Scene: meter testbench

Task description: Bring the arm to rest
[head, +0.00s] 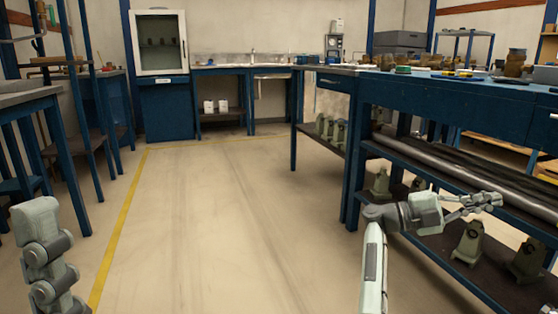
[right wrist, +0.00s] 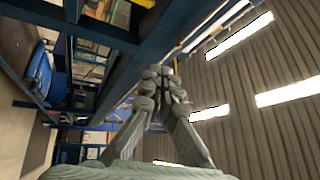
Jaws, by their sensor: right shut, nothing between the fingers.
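My right arm reaches up from the bottom of the head view and bends right, with its gripper (head: 484,201) pointing right in front of the workbench's lower shelves. In the right wrist view the gripper (right wrist: 163,78) has its fingers together, with nothing between them. Part of my left arm (head: 45,255) stands at the lower left of the head view. Its gripper does not show.
A long blue workbench (head: 452,93) with tools on top stands close at right; grey-green meter-like bodies (head: 468,241) sit on its lower shelf. A white-doored cabinet (head: 160,42) stands at the back. Another blue table (head: 30,97) is at left. The floor (head: 220,210) between is clear.

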